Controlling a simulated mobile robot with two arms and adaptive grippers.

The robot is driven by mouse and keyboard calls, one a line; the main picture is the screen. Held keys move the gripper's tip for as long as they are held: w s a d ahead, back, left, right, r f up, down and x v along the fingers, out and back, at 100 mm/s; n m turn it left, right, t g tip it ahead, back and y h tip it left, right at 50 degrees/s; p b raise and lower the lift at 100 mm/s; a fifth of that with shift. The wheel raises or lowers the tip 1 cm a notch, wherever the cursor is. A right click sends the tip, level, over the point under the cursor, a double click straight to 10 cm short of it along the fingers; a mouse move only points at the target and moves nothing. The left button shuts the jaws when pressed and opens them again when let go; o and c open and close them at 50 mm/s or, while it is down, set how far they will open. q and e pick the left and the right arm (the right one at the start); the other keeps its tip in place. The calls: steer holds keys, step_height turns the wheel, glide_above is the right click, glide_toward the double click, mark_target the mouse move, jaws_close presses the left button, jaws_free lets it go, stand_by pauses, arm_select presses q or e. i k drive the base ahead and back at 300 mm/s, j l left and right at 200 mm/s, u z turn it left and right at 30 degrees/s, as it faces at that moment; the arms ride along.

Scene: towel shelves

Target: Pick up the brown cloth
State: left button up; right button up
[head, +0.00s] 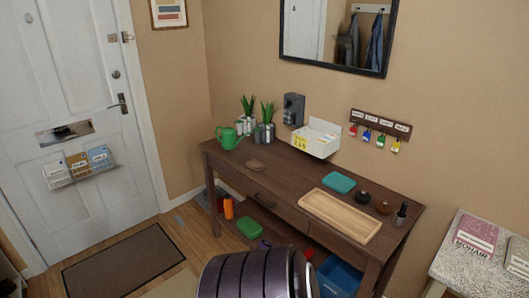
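No thing in the head view is clearly a brown cloth. A teal folded-looking item (339,182) lies farther right on the same table. Neither of my grippers is in view.
A wooden tray (340,215) sits at the table's front right. A green watering can (228,138) and potted plants (265,131) stand at its left end. A blue bin (340,277) is below. A dark doormat (122,264) lies before the white door (75,125).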

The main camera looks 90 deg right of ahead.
mark_target(253, 164)
steer(key=z, duration=2.7)
steer(key=u, duration=4.45)
steer(key=z, duration=4.15)
